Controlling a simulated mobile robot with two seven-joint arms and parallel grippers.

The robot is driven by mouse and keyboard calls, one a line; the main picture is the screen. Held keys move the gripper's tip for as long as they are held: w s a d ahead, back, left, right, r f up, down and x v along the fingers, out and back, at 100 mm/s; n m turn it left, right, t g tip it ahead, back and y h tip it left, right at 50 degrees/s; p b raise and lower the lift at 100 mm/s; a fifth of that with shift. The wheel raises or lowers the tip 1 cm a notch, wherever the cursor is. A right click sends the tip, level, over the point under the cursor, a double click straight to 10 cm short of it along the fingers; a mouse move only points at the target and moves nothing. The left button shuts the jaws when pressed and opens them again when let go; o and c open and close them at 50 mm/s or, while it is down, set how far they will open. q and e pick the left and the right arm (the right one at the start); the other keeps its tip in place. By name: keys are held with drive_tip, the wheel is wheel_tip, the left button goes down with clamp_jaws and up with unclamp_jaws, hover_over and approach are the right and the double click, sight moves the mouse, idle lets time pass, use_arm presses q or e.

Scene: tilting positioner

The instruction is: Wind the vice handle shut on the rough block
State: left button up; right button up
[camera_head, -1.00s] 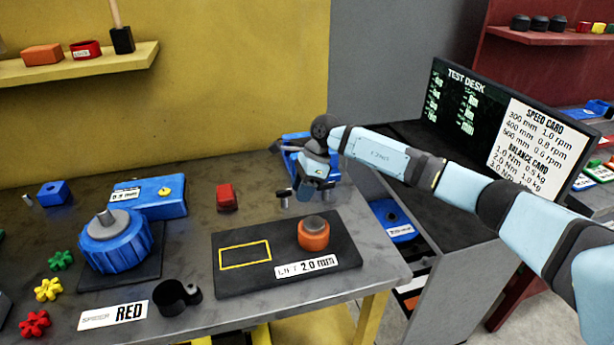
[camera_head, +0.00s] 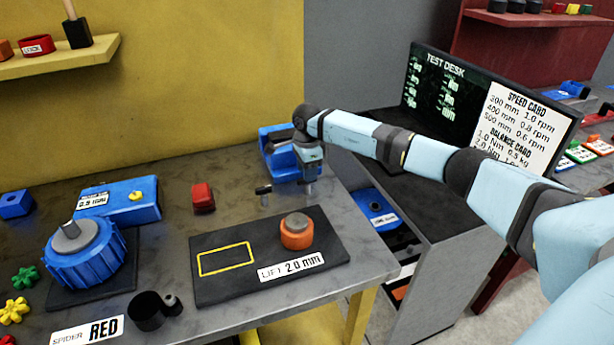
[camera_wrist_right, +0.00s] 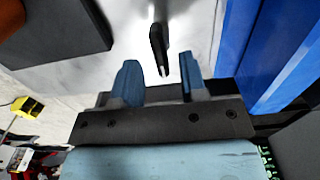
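The blue vice (camera_head: 278,150) stands at the back right of the grey bench, partly hidden behind my right arm. Its dark handle (camera_head: 264,190) sticks out in front, to the left of my right gripper (camera_head: 310,192), which points down. In the right wrist view my right gripper (camera_wrist_right: 158,68) is open, with nothing between its fingers. The black handle (camera_wrist_right: 157,45) lies just beyond the fingertips, in line with the gap. Blue vice bodywork (camera_wrist_right: 275,50) fills the right side there. I cannot make out a rough block in the vice. My left gripper is not in view.
A black plate (camera_head: 215,285) with an orange knob (camera_head: 297,233) lies in front of the vice. A red block (camera_head: 203,197) sits to the left of the handle. The test desk screen (camera_head: 445,90) stands behind my right arm. Bare bench lies around the handle.

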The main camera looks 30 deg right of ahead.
sight(307, 186)
drive_tip(key=shift+f, duration=1.3)
clamp_jaws()
